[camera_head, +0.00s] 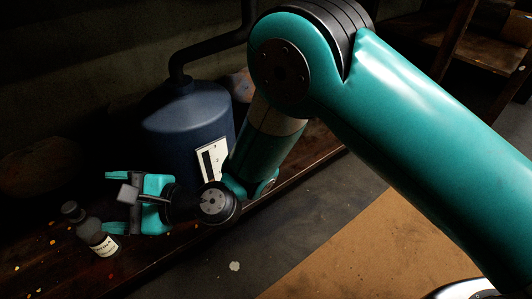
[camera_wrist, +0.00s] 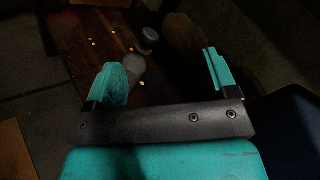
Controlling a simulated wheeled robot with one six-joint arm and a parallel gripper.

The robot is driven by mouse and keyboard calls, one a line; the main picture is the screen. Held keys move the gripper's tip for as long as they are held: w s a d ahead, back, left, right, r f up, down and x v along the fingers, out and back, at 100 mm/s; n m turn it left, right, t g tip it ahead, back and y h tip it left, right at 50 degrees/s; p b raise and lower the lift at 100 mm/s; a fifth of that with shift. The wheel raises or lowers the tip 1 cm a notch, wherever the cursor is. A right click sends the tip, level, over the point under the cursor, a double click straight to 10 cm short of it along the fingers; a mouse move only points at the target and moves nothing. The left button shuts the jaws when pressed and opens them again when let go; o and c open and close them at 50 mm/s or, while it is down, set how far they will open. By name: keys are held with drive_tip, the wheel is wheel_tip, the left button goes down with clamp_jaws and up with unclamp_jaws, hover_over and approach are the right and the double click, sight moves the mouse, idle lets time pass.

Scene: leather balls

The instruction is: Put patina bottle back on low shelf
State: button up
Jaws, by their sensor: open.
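The patina bottle (camera_head: 92,236) is small and dark with a pale label and a dark cap. It stands on a dark wooden surface (camera_head: 150,248) at the lower left in the head view. My gripper (camera_head: 112,202) is open and empty, with its fingers pointing left toward the bottle. The lower finger overlaps the bottle's edge in the head view; I cannot tell whether they touch. In the wrist view the bottle (camera_wrist: 148,38) shows beyond the left finger, which partly hides it. Which surface is the low shelf is unclear.
A large blue tank (camera_head: 180,125) with a black pipe stands just behind my gripper. Dim round brown shapes (camera_head: 40,165) lie at the far left. Wooden shelving (camera_head: 470,62) is at the upper right. Small yellow flecks dot the wooden surface.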

drive_tip(key=w+d+r+n+g+h, duration=0.15)
drive_tip(key=d+r+n+h, duration=0.45)
drive_tip(key=d+r+n, duration=0.75)
drive_tip(key=s+d+n+h, duration=0.2)
drive_tip(key=s+d+h, duration=0.1)
drive_tip(key=d, duration=0.9)
drive_tip(key=s+d+n+h, duration=0.3)
drive_tip(key=s+d, duration=0.3)
drive_tip(key=d, duration=0.7)
drive_tip(key=shift+f+h, duration=0.25)
drive_tip(key=shift+h, duration=0.45)
drive_tip(key=shift+s+d, duration=0.1)
wheel_tip(320, 180, up, 56)
drive_tip(key=p, duration=5.6)
drive_tip(key=shift+r, duration=0.2)
